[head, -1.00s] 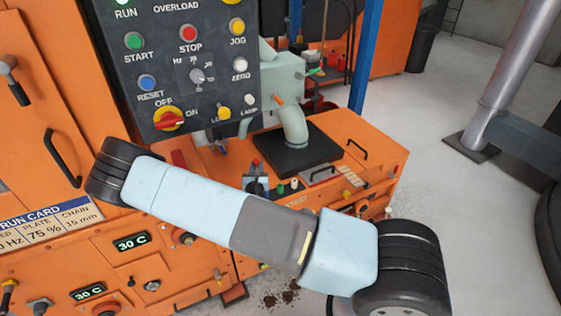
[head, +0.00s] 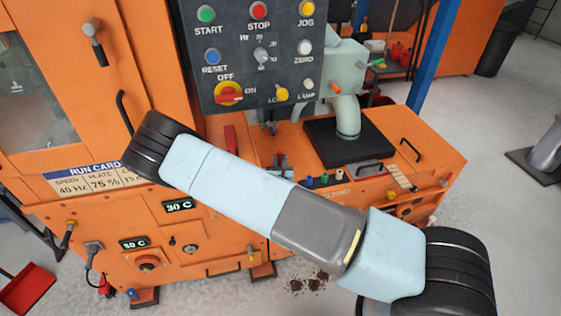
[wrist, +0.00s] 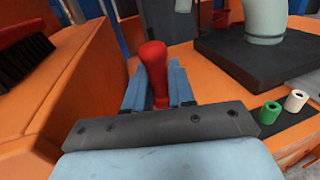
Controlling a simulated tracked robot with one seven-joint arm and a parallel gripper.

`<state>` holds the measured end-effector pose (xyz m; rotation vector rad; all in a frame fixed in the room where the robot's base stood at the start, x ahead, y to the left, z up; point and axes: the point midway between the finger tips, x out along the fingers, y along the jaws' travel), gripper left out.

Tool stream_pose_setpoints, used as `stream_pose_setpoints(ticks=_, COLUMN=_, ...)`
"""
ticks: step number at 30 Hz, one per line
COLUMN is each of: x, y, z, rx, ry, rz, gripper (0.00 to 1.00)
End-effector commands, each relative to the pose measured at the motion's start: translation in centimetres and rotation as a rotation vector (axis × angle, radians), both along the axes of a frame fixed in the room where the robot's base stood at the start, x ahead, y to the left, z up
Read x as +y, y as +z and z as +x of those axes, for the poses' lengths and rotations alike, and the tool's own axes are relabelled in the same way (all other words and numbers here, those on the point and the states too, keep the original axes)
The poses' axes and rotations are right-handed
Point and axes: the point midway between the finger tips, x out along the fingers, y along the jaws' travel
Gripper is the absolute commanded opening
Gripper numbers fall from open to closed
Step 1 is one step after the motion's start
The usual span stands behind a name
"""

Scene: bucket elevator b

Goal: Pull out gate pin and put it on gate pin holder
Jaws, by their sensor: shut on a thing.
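My gripper (wrist: 157,88) shows in the wrist view with its blue-grey fingers shut around a red-handled piece (wrist: 154,65), which looks like the gate pin. The red handle stands roughly upright between the fingers; its lower end is hidden by the fingers and the dark crossbar. In the head view my arm crosses the front of the orange machine and hides most of the gripper. I cannot tell whether the pin is clear of its hole. I cannot identify the gate pin holder for certain; a green cylinder (wrist: 270,112) and a white cylinder (wrist: 295,100) stand on a dark strip to the right.
A dark square plate (head: 350,150) with a pale green pipe (head: 347,118) sits on the machine top. The control panel (head: 240,55) hangs above my arm. A black-bristled brush (wrist: 25,50) is at left in the wrist view. Open floor lies right of the machine.

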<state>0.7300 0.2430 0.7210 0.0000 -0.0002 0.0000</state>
Motion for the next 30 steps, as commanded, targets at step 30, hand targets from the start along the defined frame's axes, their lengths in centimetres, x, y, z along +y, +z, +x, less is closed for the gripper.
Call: stream_pose_setpoints(ticks=30, x=0.0, y=-5.9, z=0.0, rx=0.001, ry=0.000, rz=0.001, gripper=0.00)
